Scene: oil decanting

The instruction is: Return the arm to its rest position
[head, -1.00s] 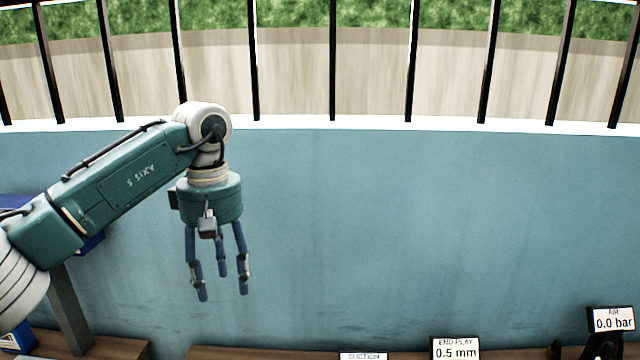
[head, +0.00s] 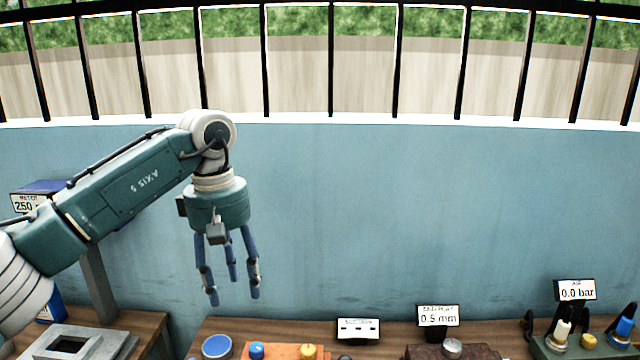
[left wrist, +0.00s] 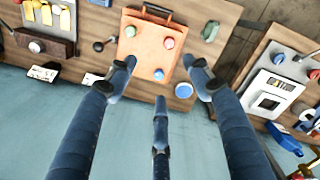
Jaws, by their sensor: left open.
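My left gripper (head: 232,290) hangs from the teal arm at the left of the head view, fingers pointing down in front of the blue wall. Its blue fingers are spread open with nothing between them. In the left wrist view the open fingers (left wrist: 160,85) reach over the bench, apart from the things on it. My right gripper is not in view.
The wooden bench (head: 290,326) runs along the bottom of the head view. On it are an orange panel (head: 285,352), a blue-topped round thing (head: 216,347), a grey frame (head: 100,342), a "0.5 mm" display (head: 438,316) and a "0.0 bar" display (head: 575,290). A blue wall (head: 400,220) stands behind.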

